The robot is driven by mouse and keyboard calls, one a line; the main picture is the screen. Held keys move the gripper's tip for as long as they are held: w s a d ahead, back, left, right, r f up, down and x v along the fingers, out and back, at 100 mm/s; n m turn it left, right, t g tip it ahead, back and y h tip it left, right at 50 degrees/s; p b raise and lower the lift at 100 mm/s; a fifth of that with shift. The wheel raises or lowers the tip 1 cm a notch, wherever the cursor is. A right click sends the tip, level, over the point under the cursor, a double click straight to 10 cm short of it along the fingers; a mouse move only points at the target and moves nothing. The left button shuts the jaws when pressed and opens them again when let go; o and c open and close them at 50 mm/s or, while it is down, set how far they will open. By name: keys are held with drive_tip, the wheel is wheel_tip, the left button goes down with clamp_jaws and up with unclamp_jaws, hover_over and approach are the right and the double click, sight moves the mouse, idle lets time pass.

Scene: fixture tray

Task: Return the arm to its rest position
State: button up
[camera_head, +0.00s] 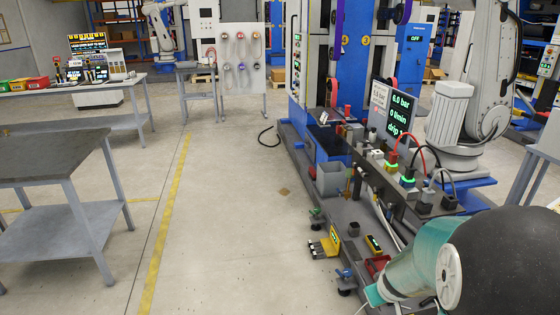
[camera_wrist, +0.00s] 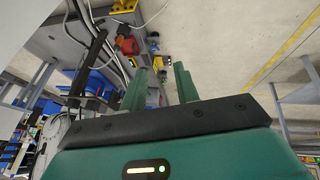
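My arm (camera_head: 430,260), teal with a pale round cap and a large black part, fills the lower right corner of the head view. Its fingers cannot be made out there. In the wrist view my gripper (camera_wrist: 162,83) shows two green fingers standing apart with a clear gap between them. Nothing is held between them. Behind the gap are the pale floor and parts of a bench, seen at a turned angle.
A long machine bench (camera_head: 340,150) with fittings, cables and a lit screen (camera_head: 392,108) runs close beside my arm. A grey table (camera_head: 50,155) stands at left. The floor (camera_head: 225,220) between is mostly clear.

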drive_tip(key=s+a+r+m+y, duration=0.1)
drive_tip(key=s+a+r, duration=0.25)
drive_tip(key=r, duration=0.35)
drive_tip(key=s+a+r+y, duration=0.1)
drive_tip(key=s+a+r, duration=0.2)
drive_tip(key=a+r, duration=0.25)
drive_tip(key=s+a+r+m, duration=0.1)
drive_tip(key=s+a+r, duration=0.2)
drive_tip(key=s+r, duration=0.6)
drive_tip(key=s, duration=0.2)
drive_tip(key=shift+s+a+m+h, duration=0.15)
drive_tip(key=shift+s+m+h, duration=0.15)
drive_tip(key=shift+s+m, duration=0.1)
drive_tip(key=shift+d, duration=0.2)
